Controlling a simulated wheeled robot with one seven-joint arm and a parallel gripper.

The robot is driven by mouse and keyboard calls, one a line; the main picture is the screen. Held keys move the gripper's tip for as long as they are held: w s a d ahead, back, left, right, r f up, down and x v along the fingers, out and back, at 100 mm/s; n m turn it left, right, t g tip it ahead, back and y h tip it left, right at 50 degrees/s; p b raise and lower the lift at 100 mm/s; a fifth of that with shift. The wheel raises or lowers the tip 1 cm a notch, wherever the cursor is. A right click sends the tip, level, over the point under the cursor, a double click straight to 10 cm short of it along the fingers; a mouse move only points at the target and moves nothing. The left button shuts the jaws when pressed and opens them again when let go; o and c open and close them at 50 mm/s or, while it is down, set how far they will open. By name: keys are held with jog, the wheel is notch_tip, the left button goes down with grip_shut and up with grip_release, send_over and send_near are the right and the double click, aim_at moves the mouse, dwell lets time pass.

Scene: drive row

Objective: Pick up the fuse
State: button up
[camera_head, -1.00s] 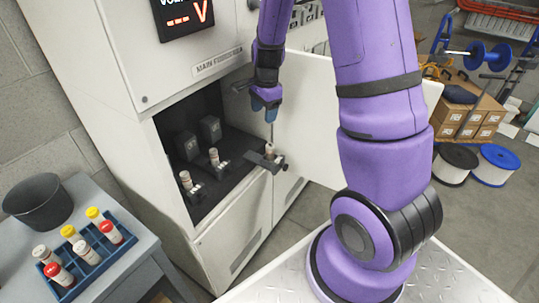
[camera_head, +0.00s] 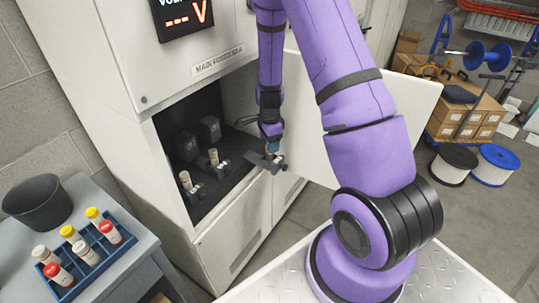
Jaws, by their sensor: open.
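My gripper (camera_head: 271,148) is at the right side of the open cabinet compartment, low over the rightmost fuse holder (camera_head: 262,162). The fuse in that holder is mostly hidden behind my gripper. The jaws are open; whether the fingers are around the fuse or beside it I cannot tell. Two other pale fuses with dark ends stand upright in holders inside the cabinet: a middle fuse (camera_head: 213,157) and a left fuse (camera_head: 185,180).
The cabinet door (camera_head: 400,110) stands open behind my arm. On a grey side table at left are a blue rack (camera_head: 100,245) with several red-, yellow- and white-capped fuses and a dark bucket (camera_head: 38,200). Cable spools (camera_head: 495,163) and boxes are at the far right.

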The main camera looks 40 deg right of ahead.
jog(key=f, duration=0.4)
jog(key=shift+s+a+f, duration=0.1)
jog(key=shift+a+f, duration=0.1)
jog(key=c, duration=1)
notch_tip(320, 180, up, 10)
jog(key=shift+r, duration=0.1)
